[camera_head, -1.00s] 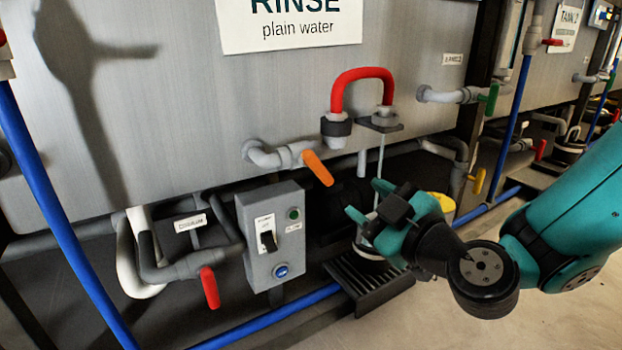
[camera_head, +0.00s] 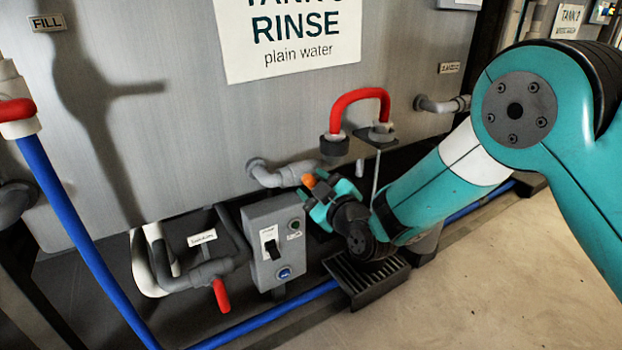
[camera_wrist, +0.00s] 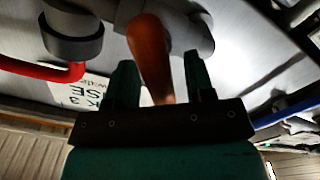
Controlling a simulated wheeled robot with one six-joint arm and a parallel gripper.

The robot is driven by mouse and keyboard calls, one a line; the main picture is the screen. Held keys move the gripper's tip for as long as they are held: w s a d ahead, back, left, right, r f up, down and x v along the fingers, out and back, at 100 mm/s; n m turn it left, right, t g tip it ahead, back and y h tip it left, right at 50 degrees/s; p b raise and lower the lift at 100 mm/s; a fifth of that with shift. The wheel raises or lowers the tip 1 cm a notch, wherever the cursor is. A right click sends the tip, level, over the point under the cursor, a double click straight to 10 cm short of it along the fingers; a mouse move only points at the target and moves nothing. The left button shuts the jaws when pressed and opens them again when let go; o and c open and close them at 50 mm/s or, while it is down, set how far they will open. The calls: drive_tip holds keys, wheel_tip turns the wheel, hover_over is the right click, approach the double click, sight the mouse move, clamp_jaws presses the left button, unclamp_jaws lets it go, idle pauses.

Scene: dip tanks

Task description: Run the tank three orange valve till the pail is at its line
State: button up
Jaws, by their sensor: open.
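The orange valve handle (camera_head: 308,181) is on the grey pipe below the rinse tank's sign. In the head view mostly its tip shows; my gripper hides the rest. My gripper (camera_head: 322,193) is at the handle, with its jaws open. In the wrist view the orange handle (camera_wrist: 150,55) stands between the two green fingers of my gripper (camera_wrist: 160,82), with a gap visible on each side. The pail is hidden behind my arm, so its level cannot be seen.
A grey switch box (camera_head: 277,245) stands left of my gripper, close by. A red hose loop (camera_head: 360,96) is above it. A black slatted stand (camera_head: 367,280) is below my arm. A red drain handle (camera_head: 221,296) hangs at lower left. Open floor lies right.

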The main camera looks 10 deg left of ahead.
drive_tip(key=shift+w+a, duration=0.45)
drive_tip(key=shift+w, duration=0.1)
clamp_jaws()
drive_tip(key=shift+m, duration=0.3)
drive_tip(key=m+p, duration=0.1)
drive_tip(key=m, duration=0.2)
drive_tip(key=shift+r+p, duration=0.1)
drive_tip(key=shift+p, duration=0.3)
drive_tip(key=shift+w+d+m+p, duration=0.1)
drive_tip(key=shift+m+p, duration=0.7)
drive_tip(key=shift+m, duration=1.1)
